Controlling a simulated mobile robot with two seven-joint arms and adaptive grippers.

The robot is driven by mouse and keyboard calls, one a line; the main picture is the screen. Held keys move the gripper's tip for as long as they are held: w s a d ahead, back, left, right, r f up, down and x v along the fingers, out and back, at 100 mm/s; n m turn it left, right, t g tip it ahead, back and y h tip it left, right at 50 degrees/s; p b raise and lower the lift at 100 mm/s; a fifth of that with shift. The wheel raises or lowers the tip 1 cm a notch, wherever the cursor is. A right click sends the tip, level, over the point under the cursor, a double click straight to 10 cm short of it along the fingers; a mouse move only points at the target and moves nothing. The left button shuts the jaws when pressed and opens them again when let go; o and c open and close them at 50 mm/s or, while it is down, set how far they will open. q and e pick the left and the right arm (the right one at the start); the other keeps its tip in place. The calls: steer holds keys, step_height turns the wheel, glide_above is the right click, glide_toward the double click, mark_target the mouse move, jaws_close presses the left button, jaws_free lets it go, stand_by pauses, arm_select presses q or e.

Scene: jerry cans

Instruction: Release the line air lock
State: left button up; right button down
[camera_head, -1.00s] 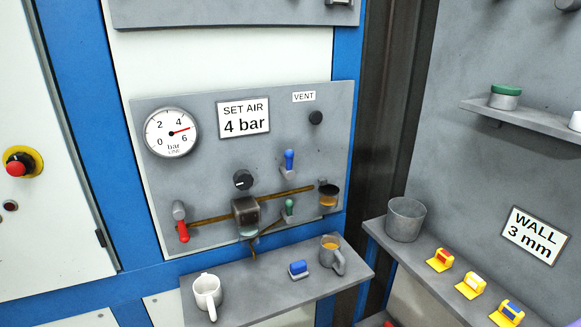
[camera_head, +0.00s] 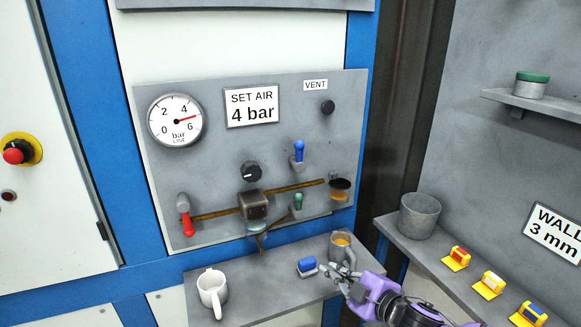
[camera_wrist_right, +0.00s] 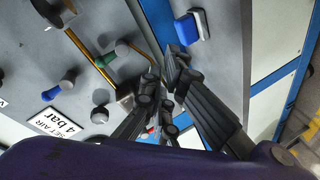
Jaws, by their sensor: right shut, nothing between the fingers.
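The air panel (camera_head: 225,160) carries a line gauge (camera_head: 176,120) with its red needle between 4 and 6. A red-handled valve (camera_head: 186,225) hangs handle-down at the pipe's left end. A black knob (camera_head: 251,171) sits above the block on the pipe. My right gripper (camera_head: 328,271) is shut and empty over the lower shelf, near a blue block-like piece (camera_head: 307,265). The wrist view shows its closed fingers (camera_wrist_right: 166,75) and the blue piece (camera_wrist_right: 192,25) apart from them. I cannot tell which part is the lock. My left gripper is out of view.
A grey bucket (camera_head: 419,216) and several yellow-based pieces stand on the right shelf. The space before the panel is clear.

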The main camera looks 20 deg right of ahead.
steer(key=w+r+n+t+y, duration=0.1)
steer(key=w+r+n+y, duration=0.2)
steer(key=r, duration=0.5)
steer(key=w+r+n+t, duration=0.1)
steer(key=w+r+n, duration=0.2)
steer(key=w+r, duration=0.35)
steer(key=n+y+b, duration=0.1)
steer(key=n+y, duration=0.1)
steer(key=n, duration=0.2)
glide_toward(297, 154)
steer(key=s+a, duration=0.2)
steer(key=a, duration=0.2)
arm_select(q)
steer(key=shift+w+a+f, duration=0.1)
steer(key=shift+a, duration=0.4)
arm_select(e)
steer(key=shift+s+a+r+n+g+y, duration=0.75)
steer(key=shift+a+n+y, duration=0.1)
steer(key=shift+n, duration=0.15)
steer(key=shift+w+a, duration=0.1)
arm_select(q)
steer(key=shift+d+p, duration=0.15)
steer(key=shift+p, duration=0.15)
arm_select(e)
steer(key=w+a, duration=0.1)
steer(key=w, duration=0.8)
